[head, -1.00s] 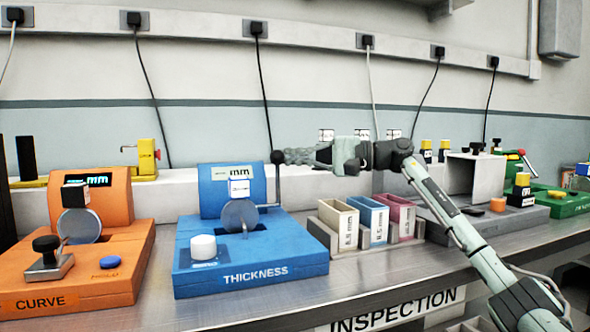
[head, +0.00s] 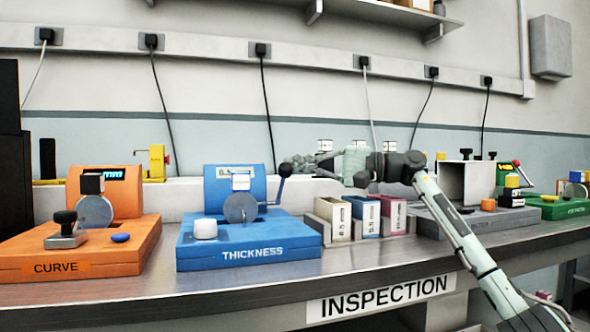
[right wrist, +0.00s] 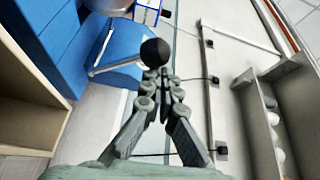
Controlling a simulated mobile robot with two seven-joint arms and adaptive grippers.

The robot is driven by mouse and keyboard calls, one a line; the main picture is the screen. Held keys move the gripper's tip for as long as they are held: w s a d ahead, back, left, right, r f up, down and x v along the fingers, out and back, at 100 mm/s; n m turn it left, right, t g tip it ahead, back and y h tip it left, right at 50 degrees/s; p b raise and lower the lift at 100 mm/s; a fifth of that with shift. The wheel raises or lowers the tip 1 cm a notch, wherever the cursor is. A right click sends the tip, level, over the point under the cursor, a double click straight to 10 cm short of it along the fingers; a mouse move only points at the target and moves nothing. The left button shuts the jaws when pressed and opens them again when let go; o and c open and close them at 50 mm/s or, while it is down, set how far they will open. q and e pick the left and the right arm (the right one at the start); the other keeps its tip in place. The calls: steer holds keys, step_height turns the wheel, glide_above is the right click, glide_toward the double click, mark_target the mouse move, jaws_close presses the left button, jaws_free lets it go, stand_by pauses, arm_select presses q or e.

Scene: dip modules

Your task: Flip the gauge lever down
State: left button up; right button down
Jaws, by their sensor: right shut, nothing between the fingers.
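The blue THICKNESS gauge (head: 250,252) stands on the bench, with a grey disc at its front. Its lever has a dark ball knob (head: 285,170) at the top of a thin rod on the gauge's right side. The knob is up, and the rod leans slightly right. My right gripper (head: 296,163) is shut and empty, its fingertips beside the knob on its right. In the right wrist view the black knob (right wrist: 155,52) sits just beyond the closed fingertips (right wrist: 162,72); whether they touch, I cannot tell. My left gripper is out of view.
The orange CURVE gauge (head: 120,250) stands at left. Grey (head: 340,219), blue (head: 371,222) and pink (head: 397,218) bins stand right of the blue gauge, below my right arm. A grey fixture (head: 466,185) and a green device (head: 560,207) are farther right.

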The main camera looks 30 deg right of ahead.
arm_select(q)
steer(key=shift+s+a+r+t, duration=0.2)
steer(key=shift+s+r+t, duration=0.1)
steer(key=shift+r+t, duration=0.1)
arm_select(e)
steer(key=shift+s+a+f, duration=0.2)
steer(key=shift+f, duration=0.05)
steer(key=shift+s, duration=0.1)
steer(key=v, duration=1.2)
steer(key=shift+d, duration=0.2)
steer(key=shift+r, duration=0.1)
